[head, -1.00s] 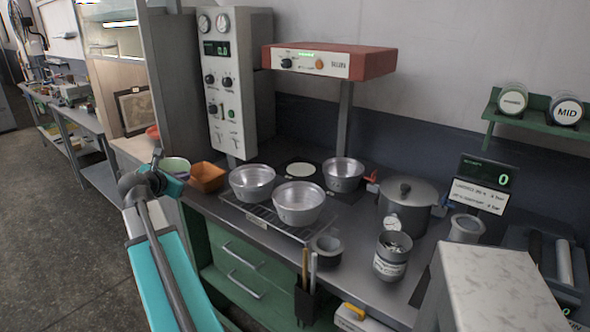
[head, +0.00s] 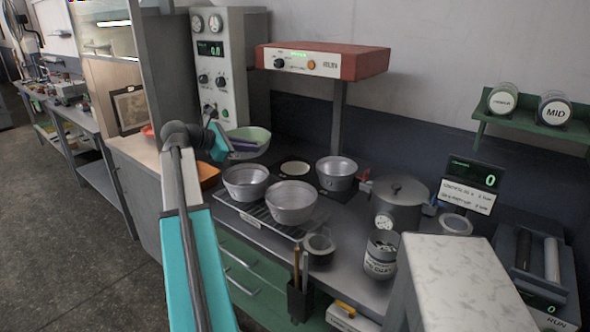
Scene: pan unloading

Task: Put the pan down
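The pan seems to be held above the counter, roughly level. Metal bowls stand on the counter: one at the left (head: 246,182) and one at the front (head: 292,202) on a wire rack, and one (head: 337,173) behind them under the red-topped unit.
The red-topped unit (head: 322,61) overhangs the back of the counter. An orange bin (head: 209,174) is partly hidden by my arm. A lidded pot (head: 397,203) and a can (head: 381,254) stand to the right. A pale round disc (head: 295,168) lies on the dark surface between bowls.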

